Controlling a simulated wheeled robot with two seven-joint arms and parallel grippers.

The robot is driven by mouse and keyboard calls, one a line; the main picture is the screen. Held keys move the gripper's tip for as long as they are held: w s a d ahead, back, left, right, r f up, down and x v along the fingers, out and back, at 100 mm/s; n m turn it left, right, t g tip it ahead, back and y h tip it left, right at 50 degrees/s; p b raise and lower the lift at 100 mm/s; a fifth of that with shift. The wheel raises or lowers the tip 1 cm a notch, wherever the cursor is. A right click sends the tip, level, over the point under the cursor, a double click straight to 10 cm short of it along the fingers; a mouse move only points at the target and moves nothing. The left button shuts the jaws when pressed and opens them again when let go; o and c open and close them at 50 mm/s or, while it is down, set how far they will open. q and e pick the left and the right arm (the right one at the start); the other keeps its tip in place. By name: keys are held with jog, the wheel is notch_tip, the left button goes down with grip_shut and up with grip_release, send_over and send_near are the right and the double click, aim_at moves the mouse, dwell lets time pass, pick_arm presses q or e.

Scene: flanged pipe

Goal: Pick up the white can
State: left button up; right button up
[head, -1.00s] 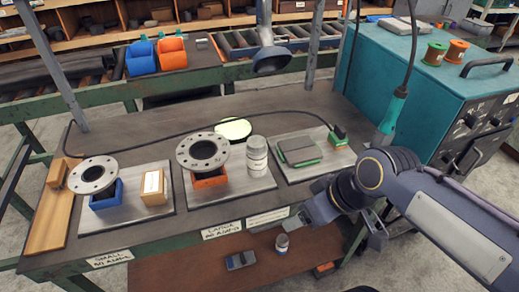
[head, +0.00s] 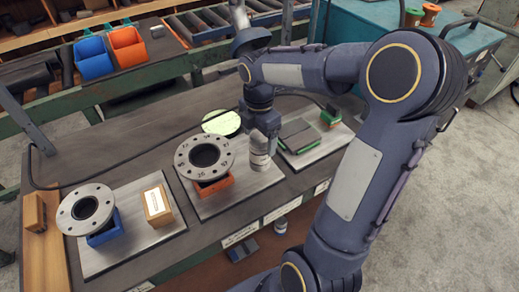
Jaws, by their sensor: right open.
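The white can (head: 259,158) stands upright on the middle metal plate (head: 228,196), just right of a large grey flange. My right gripper (head: 262,134) points down directly over the can, and its fingers hide the can's top. The jaws are open. I cannot tell whether the fingers touch the can or only surround its upper end. My left gripper is not in view.
The large flange (head: 190,160) sits on an orange block (head: 214,188) close left of the can. A dark green-edged block (head: 298,136) lies on the right plate. A smaller flange (head: 71,214) and a cardboard box (head: 158,204) stand at left. A lit green disc (head: 220,122) lies behind.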

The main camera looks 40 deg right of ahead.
notch_tip(320, 180, down, 2)
jog(key=shift+f, duration=0.2)
jog(key=shift+r, duration=0.1)
jog(key=c, duration=1.3)
